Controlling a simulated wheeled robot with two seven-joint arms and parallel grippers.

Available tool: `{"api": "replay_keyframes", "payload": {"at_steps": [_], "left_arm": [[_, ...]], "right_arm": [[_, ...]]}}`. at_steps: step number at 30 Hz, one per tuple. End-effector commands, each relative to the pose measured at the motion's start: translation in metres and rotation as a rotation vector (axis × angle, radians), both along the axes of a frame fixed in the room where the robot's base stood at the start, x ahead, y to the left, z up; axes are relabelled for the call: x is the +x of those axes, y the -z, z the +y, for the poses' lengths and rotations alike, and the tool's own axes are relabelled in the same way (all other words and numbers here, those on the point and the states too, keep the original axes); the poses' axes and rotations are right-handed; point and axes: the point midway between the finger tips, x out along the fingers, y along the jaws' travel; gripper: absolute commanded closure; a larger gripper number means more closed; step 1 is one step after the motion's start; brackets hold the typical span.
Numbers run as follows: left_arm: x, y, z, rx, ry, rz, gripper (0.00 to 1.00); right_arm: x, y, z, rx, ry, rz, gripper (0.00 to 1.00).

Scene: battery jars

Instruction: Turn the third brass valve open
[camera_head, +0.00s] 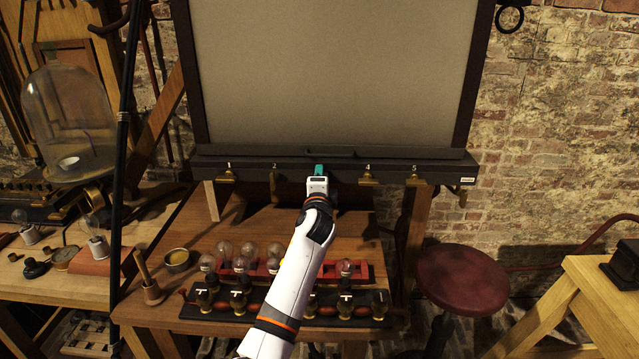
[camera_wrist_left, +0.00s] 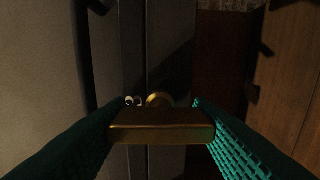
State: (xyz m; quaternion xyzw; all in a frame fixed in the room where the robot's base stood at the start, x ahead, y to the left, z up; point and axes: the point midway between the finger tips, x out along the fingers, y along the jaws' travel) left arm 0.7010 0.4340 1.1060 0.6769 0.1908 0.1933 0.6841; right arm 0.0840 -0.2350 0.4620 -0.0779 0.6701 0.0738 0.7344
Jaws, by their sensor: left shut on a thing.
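A dark rail below the big grey panel carries a row of small brass valves. Valve 1 (camera_head: 227,175), valve 2 (camera_head: 275,170), valve 4 (camera_head: 368,176) and valve 5 (camera_head: 414,176) show in the head view. The third valve is hidden there behind my left gripper (camera_head: 319,171), which is up at the rail between 2 and 4. In the left wrist view, the brass bar handle of the third valve (camera_wrist_left: 162,127) lies crosswise between the green ribbed fingers, which are shut on its ends. A round brass stem shows behind it. My right gripper is not in view.
Below the rail, a wooden bench (camera_head: 205,230) holds a red rack (camera_head: 362,271) with glass bulbs and a dark strip (camera_head: 271,309) with several small fittings. A red stool (camera_head: 461,277) stands to the right. A glass bell jar (camera_head: 68,120) stands at the left.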

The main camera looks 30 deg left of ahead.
Motion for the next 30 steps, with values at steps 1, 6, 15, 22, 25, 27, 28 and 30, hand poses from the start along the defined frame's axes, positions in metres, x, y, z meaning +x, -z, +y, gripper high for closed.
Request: {"api": "replay_keyframes", "payload": {"at_steps": [1, 6, 15, 22, 25, 27, 28, 30], "left_arm": [[0.000, 0.001, 0.000, -0.006, 0.000, -0.001, 0.76], [0.000, 0.001, 0.000, -0.008, 0.000, -0.002, 0.76], [0.000, 0.001, 0.000, -0.007, 0.000, -0.002, 0.31], [0.000, 0.001, 0.000, -0.005, 0.000, -0.002, 0.31], [-0.002, 0.001, -0.001, -0.004, 0.000, -0.001, 0.31], [-0.006, 0.002, -0.004, -0.003, 0.000, -0.001, 0.31], [-0.009, 0.001, -0.006, -0.003, 0.000, -0.002, 0.31], [-0.018, 0.002, -0.011, -0.003, 0.001, -0.002, 0.31]], "right_arm": [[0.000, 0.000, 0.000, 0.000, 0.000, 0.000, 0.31], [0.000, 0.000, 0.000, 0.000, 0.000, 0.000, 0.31], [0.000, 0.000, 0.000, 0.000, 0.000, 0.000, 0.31], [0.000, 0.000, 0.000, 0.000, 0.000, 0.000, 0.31], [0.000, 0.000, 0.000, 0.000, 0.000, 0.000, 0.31], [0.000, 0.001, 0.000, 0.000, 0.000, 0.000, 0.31], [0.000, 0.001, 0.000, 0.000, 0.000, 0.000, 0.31], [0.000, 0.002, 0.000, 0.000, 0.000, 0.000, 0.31]]}}
